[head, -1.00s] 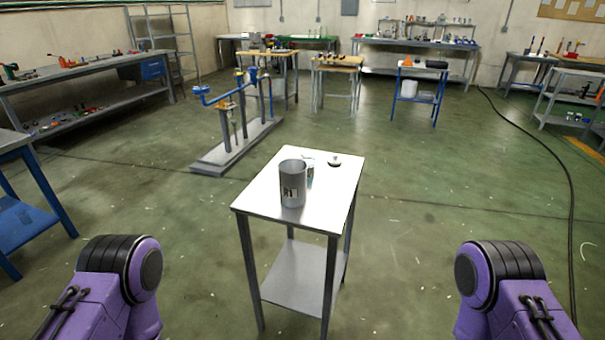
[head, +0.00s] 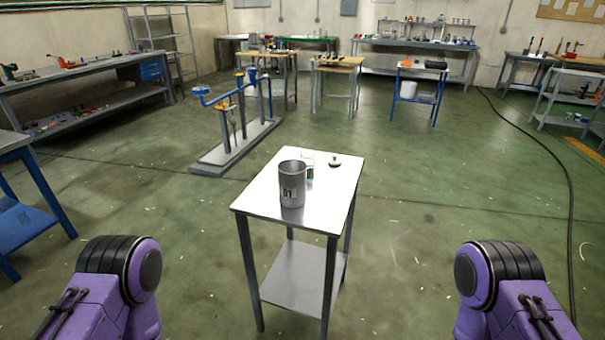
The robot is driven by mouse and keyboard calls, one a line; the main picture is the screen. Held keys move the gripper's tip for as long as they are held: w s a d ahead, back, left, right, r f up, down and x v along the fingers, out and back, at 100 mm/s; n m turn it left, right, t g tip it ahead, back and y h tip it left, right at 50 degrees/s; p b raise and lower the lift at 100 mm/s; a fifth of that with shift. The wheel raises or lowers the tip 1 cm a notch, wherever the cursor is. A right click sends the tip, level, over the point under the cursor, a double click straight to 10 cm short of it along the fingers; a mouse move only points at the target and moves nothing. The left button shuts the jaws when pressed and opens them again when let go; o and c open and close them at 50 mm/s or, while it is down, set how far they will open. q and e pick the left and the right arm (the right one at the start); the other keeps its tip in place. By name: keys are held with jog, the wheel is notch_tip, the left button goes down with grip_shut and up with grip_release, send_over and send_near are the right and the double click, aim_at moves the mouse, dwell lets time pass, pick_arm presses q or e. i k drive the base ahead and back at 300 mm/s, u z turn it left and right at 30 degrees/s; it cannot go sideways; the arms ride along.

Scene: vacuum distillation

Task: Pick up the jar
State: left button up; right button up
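A grey cylindrical can (head: 292,184) with a small label stands upright on a small metal table (head: 262,200). A clear glass jar (head: 309,168) stands just behind it to the right, partly hidden by the can. A small round lid-like piece (head: 334,161) lies at the back of the tabletop. My purple arms show at the lower left and lower right, apart from the table. Neither gripper is in view.
The table has a lower shelf (head: 297,272), which is bare. A stand with blue and yellow fittings (head: 236,145) is on the floor behind left. A blue bench (head: 30,215) is at the left edge. The green floor around the table is clear.

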aim_at(308, 165)
jog(key=u, duration=1.85)
jog(key=i, duration=1.2)
jog(key=z, duration=0.85)
